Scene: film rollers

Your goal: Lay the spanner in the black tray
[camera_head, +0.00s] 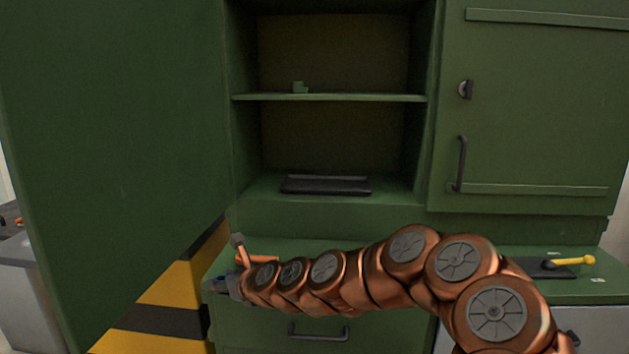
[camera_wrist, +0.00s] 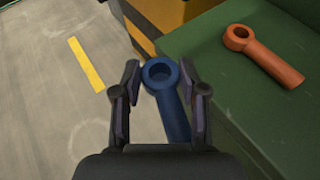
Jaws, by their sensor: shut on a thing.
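A blue spanner (camera_wrist: 174,112) with a ring end is between the two fingers of my gripper (camera_wrist: 161,78) in the wrist view. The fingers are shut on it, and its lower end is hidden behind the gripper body. In the head view my gripper (camera_head: 222,285) is low at the left, by the bench's left end, with only a little blue showing. An orange spanner (camera_wrist: 268,58) lies on the green bench to the right in the wrist view. The black tray (camera_head: 325,185) lies on the cabinet's lower shelf; it looks empty.
A green cabinet door (camera_head: 110,150) stands open at the left. A yellow tool (camera_head: 573,261) lies on a dark mat at the bench's right. The right door (camera_head: 535,110) is shut.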

